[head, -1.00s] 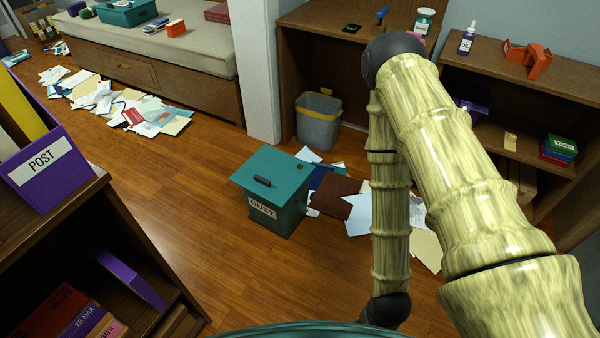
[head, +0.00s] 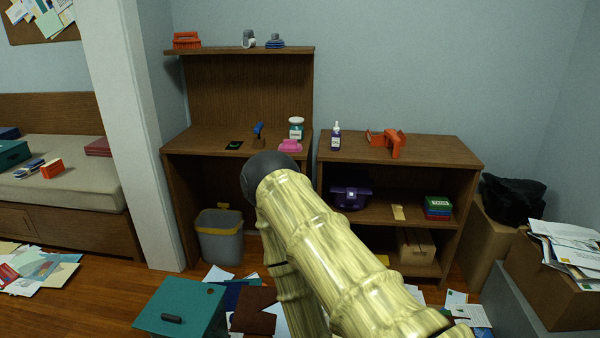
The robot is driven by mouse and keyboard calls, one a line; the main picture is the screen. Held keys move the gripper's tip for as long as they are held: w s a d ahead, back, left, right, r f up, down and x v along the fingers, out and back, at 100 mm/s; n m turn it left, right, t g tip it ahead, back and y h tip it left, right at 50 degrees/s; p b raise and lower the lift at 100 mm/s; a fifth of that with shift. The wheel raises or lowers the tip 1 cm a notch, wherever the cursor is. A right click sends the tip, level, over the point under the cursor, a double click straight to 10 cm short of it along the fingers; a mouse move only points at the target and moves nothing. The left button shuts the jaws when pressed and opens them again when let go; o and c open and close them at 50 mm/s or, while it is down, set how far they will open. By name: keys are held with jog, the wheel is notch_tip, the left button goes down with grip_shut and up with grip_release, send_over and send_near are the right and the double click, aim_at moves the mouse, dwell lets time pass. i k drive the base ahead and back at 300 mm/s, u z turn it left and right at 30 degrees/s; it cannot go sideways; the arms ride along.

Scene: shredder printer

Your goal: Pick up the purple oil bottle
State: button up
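The purple oil bottle (head: 336,137) stands upright on top of the low wooden shelf unit (head: 430,152), near its left end. It has a white pump or dropper top and a pale label. My arm reaches up from the bottom of the head view, and its dark elbow joint lies below and left of the bottle. My gripper is not visible in the head view, so its state is hidden.
An orange tape dispenser-like object (head: 392,142) sits right of the bottle. A teal bin (head: 183,310) and scattered papers lie on the floor.

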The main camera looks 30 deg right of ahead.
aim_at(336, 133)
jog(key=u, duration=0.05)
jog(key=k, duration=0.4)
jog(key=z, duration=0.85)
jog(key=i, duration=1.5)
jog(key=z, duration=0.4)
